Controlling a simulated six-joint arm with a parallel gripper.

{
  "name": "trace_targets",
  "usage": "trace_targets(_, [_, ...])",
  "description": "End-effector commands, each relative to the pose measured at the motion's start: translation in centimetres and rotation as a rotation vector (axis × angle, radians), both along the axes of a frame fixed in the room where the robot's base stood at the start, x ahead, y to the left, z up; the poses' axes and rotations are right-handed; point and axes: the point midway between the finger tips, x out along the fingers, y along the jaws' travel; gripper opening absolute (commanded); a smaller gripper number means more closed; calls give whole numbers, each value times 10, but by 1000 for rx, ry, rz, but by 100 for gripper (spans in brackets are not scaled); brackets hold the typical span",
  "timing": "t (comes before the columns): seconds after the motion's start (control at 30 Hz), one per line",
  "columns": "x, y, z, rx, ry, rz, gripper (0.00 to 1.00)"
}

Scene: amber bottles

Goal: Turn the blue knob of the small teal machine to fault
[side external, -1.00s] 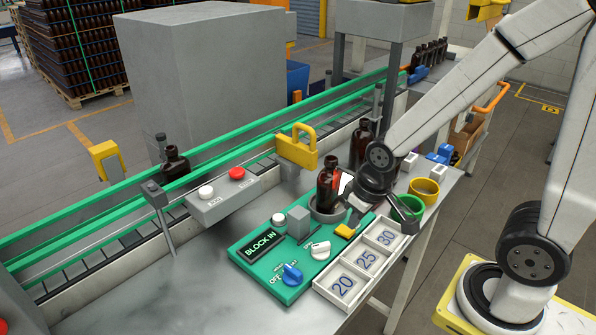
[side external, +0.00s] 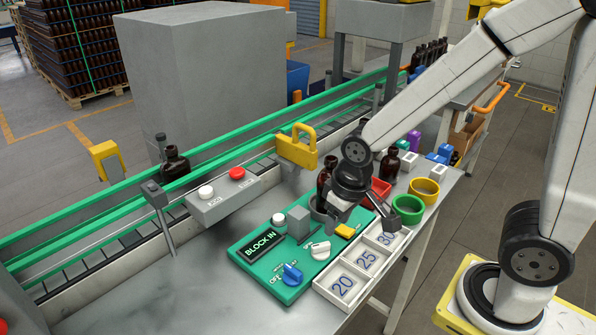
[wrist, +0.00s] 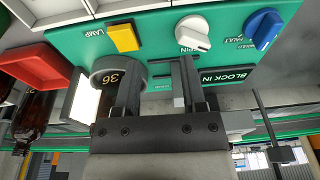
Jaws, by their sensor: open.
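The small teal machine (side external: 250,270) lies on the table, its display (side external: 262,245) reading BLOCK IN. Its blue knob (side external: 292,274) is at the front corner, near an OFF label; in the wrist view the blue knob (wrist: 263,30) is at the upper right, beside a FAULT label. I cannot tell its exact setting. My gripper (wrist: 160,72) is open, its two fingers pointing towards the panel, away from the blue knob. In the side view my gripper (side external: 340,205) is over the machine's far end, beside a dark bottle (side external: 324,180) at the round holder, which it partly hides.
A white knob (side external: 320,250), a yellow button (side external: 346,231) and a grey block (side external: 298,222) stand on the panel. The left front table is clear.

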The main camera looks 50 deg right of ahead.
Motion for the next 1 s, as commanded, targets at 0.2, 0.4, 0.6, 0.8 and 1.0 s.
trace_targets(0.2, [12, 57, 20, 4, 81, 12, 53])
trace_targets(0.4, [11, 101, 36, -10, 144, 6, 53])
trace_targets(0.6, [9, 118, 43, -21, 169, 0, 53])
trace_targets(0.8, [9, 118, 43, -22, 171, -2, 53])
trace_targets(1.0, [9, 118, 33, -22, 172, -1, 53])
